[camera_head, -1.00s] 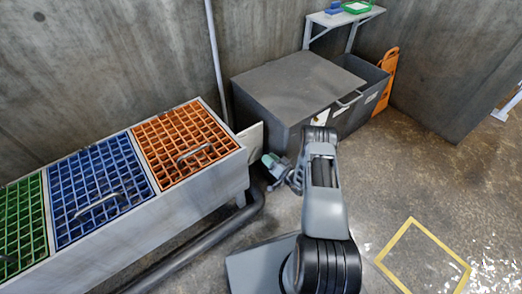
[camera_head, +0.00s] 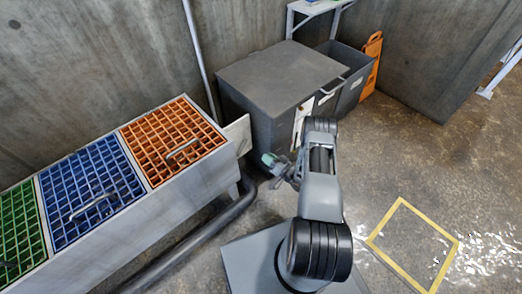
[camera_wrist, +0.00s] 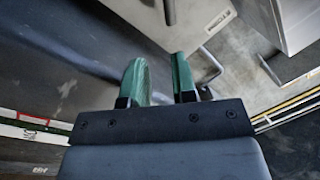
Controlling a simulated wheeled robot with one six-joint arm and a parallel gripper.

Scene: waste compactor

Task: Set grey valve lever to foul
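I cannot make out the grey valve lever for certain in either view. In the wrist view, a thin dark rod (camera_wrist: 169,12) stands at the top centre beyond the fingers, and a bent grey bar (camera_wrist: 211,66) lies to their right; I cannot tell whether either is the lever. My gripper (camera_wrist: 160,80) has two green fingers standing apart with nothing visible between them. In the head view my gripper (camera_head: 272,164) is small, near the right end of the grated trough and in front of the grey bin. My arm hides part of the floor and bin front.
A long grey trough (camera_head: 172,235) with green (camera_head: 20,230), blue (camera_head: 92,190) and orange (camera_head: 173,142) grates stands left. A dark pipe (camera_head: 205,232) runs along its foot. A lidded grey bin (camera_head: 285,75) stands behind. Free floor lies right, with a yellow marked square (camera_head: 430,222).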

